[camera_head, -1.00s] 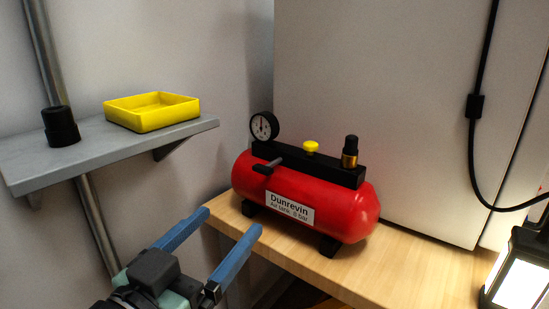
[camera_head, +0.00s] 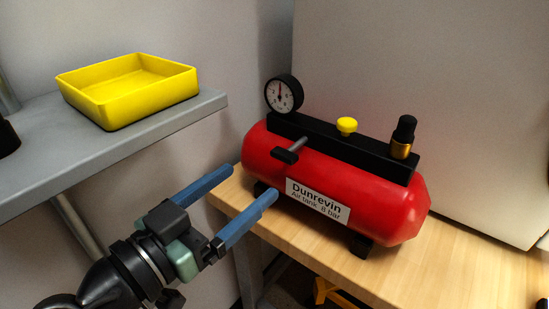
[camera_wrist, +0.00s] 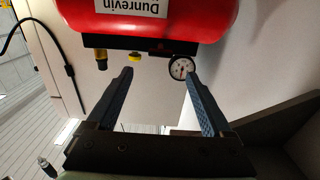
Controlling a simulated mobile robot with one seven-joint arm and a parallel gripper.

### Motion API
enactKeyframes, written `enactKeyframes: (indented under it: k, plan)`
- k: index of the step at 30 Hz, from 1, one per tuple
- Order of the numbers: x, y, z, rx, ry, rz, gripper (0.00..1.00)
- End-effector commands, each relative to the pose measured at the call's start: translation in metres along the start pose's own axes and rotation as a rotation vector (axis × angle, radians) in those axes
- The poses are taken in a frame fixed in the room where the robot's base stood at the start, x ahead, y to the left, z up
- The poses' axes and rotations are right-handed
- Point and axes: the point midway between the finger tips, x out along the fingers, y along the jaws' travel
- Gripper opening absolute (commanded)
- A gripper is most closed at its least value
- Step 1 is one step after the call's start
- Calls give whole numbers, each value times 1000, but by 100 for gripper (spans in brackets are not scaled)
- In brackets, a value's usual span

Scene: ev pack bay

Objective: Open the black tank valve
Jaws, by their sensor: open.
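The red air tank (camera_head: 335,185), labelled "Dunrevin", lies on its side on a wooden bench. A black block (camera_head: 350,145) runs along its top. The black tank valve (camera_head: 286,155) is a small black handle on a grey stem, sticking out from the block's front near the gauge. My gripper (camera_head: 253,181) is open and empty, in front of the tank's left end, its fingers pointing toward the tank and below the valve handle in the picture. In the wrist view the tank (camera_wrist: 150,18) appears upside down beyond the open fingers (camera_wrist: 158,75); the valve is hard to make out there.
A pressure gauge (camera_head: 284,95), yellow knob (camera_head: 347,126) and brass-and-black fitting (camera_head: 403,137) stand on the block. A grey shelf (camera_head: 150,128) with a yellow tray (camera_head: 100,94) is at left. The wooden bench (camera_head: 480,265) is clear at right. A pale panel stands behind.

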Motion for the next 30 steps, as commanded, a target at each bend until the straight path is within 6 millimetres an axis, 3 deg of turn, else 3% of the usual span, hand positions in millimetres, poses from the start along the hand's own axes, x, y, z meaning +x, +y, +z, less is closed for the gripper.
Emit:
enactKeyframes:
  k: [6, 12, 24, 30]
  plan:
    - [46, 1, 0, -1, 1, 5, 85]
    - [71, 0, 0, -1, 1, 2, 85]
    - [79, 0, 0, 0, 0, 0, 85]
    - [79, 0, 0, -1, -1, 0, 51]
